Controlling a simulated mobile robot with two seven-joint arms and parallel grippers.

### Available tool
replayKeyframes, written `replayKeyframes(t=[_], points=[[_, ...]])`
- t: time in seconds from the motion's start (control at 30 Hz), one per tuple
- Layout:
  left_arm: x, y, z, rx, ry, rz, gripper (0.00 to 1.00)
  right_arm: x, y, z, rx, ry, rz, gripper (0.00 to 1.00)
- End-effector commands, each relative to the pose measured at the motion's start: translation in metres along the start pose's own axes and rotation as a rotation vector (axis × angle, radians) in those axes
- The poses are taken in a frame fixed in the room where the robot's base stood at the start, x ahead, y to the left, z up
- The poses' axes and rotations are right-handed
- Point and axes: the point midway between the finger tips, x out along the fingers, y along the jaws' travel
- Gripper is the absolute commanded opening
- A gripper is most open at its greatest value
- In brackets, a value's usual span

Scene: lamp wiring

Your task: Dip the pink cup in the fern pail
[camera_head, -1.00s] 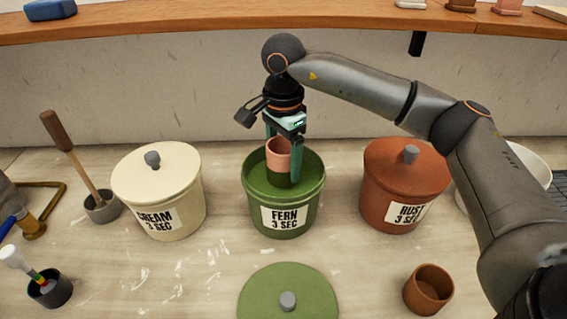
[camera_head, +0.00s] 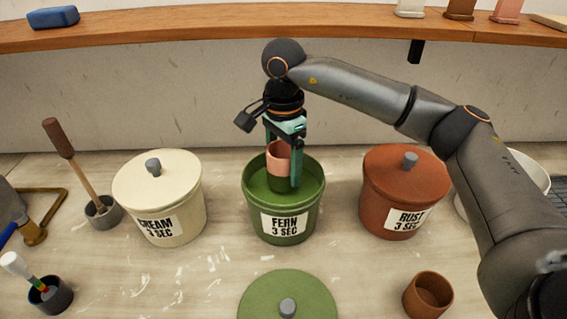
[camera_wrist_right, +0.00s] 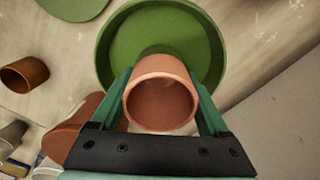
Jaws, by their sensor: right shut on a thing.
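The pink cup (camera_head: 278,157) is upright in my right gripper (camera_head: 283,180), which is shut on it. The cup's lower part is dark green, its upper part pink. It sits within the mouth of the open green fern pail (camera_head: 285,222), over the green liquid. I cannot tell whether the cup's base touches the liquid. In the right wrist view the pink cup (camera_wrist_right: 161,95) shows its open, empty-looking mouth between the fingers, with the fern pail (camera_wrist_right: 212,35) behind. My left gripper is not in view.
The green lid (camera_head: 265,295) lies in front of the pail. Lidded cream (camera_head: 190,215) and rust (camera_head: 385,205) pails stand left and right. A brown cup (camera_head: 428,296) is at front right. A brush pot (camera_head: 50,296) and a handled tool (camera_head: 78,165) stand left.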

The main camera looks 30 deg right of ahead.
Motion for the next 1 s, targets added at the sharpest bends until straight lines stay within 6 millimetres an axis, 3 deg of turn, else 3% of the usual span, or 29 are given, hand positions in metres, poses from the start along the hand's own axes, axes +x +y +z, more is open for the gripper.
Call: replayKeyframes(t=[0.27, 0.73, 1.0], points=[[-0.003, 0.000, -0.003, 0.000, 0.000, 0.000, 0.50, -0.005, 0.000, 0.000, 0.000, 0.000, -0.001, 0.15], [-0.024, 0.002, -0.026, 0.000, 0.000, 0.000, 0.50, -0.050, 0.000, 0.000, 0.000, -0.001, -0.001, 0.15], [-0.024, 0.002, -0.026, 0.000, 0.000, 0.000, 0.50, -0.051, 0.000, 0.000, 0.000, 0.000, -0.001, 0.15]])
